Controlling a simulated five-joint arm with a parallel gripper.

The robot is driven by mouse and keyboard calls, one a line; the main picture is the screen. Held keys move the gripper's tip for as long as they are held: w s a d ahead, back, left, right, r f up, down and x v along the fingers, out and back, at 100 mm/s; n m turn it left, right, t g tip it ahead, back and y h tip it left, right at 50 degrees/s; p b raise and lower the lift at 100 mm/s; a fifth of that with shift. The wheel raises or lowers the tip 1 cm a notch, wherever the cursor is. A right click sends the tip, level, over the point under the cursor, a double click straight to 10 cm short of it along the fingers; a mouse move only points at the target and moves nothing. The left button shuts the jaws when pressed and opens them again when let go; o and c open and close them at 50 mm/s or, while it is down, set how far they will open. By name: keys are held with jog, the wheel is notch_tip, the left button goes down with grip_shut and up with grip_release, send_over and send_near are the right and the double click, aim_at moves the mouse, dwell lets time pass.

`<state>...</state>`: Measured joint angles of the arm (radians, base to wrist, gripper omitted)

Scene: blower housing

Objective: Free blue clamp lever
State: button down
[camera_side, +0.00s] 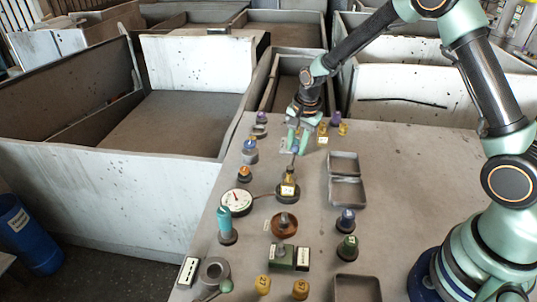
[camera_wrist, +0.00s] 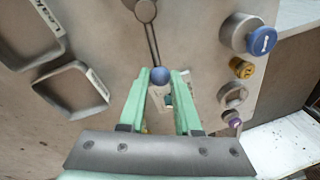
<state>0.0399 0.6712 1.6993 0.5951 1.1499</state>
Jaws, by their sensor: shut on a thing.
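The blue clamp lever is a thin dark rod with a round blue knob (camera_wrist: 160,75) at its end. In the wrist view the rod runs up from the knob to a round grey pivot (camera_wrist: 146,10) at the top edge. My gripper (camera_wrist: 161,78) has its two green fingers on either side of the knob, shut on it at the fingertips. In the side view my gripper (camera_side: 297,140) reaches down to the table's far part, and the small blue knob (camera_side: 295,150) shows at the fingertips. The fingers partly hide the surface below the knob.
Grey trays (camera_side: 347,190) lie to the right. A blue-capped knob (camera_wrist: 262,40) and a yellow knob (camera_wrist: 241,68) stand right in the wrist view.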

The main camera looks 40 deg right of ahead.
jog(key=s+m, duration=0.1)
jog(key=m, duration=0.1)
jog(key=s+d+m, duration=0.1)
jog(key=s+m, duration=0.1)
jog(key=shift+m, duration=0.4)
jog(key=shift+s+d+m, duration=0.1)
jog(key=shift+s+m, duration=0.6)
jog(key=shift+m, duration=0.5)
jog(key=shift+s+m, duration=0.7)
jog(key=shift+m, duration=0.5)
jog(key=c, duration=0.6)
grip_release()
